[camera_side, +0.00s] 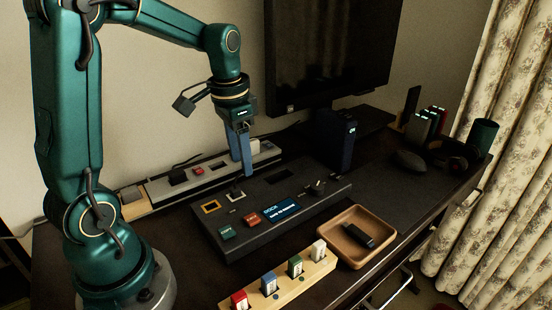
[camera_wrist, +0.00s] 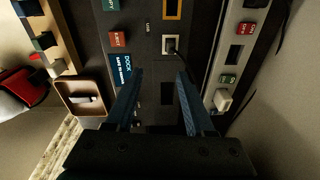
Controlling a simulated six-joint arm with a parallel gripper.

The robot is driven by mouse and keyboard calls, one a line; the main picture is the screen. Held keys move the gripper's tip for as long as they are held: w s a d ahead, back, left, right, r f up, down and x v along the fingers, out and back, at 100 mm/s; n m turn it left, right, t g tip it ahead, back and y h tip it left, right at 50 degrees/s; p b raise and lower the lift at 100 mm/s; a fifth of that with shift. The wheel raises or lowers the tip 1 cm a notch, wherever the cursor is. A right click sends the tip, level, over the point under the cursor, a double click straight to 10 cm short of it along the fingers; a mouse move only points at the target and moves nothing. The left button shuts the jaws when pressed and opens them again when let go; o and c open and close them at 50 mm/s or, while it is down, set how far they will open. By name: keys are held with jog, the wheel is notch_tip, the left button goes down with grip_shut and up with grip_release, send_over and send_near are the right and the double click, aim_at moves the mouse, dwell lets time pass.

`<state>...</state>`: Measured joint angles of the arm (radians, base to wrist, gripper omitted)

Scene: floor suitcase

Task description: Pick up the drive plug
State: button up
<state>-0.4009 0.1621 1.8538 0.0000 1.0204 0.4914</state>
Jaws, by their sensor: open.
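My gripper (camera_side: 246,170) points down over the dark console (camera_side: 225,245). In the wrist view, its two blue fingers (camera_wrist: 160,73) are apart with nothing between them. No plug has a readable drive label. A small dark plug with a cable (camera_wrist: 171,43) stands in a pale socket on the console, just beyond the fingertips in the wrist view. I cannot tell which is the drive plug.
A wooden tray (camera_side: 337,250) holds a dark stick-like item (camera_side: 357,235). A wooden rack (camera_side: 293,293) holds several coloured pieces in front. A tall dark-blue box (camera_side: 338,145) stands behind the console's right end. A monitor (camera_side: 325,50) rises at the back.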

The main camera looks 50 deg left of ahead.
aim_at(235, 189)
jog(key=shift+n+g, duration=0.5)
jog(key=shift+g, duration=0.1)
jog(key=f, duration=0.1)
jog(key=a+f, duration=0.2)
jog(key=shift+s+a+f, duration=0.15)
jog(key=shift+s, duration=0.15)
jog(key=shift+f, duration=2.45)
grip_shut()
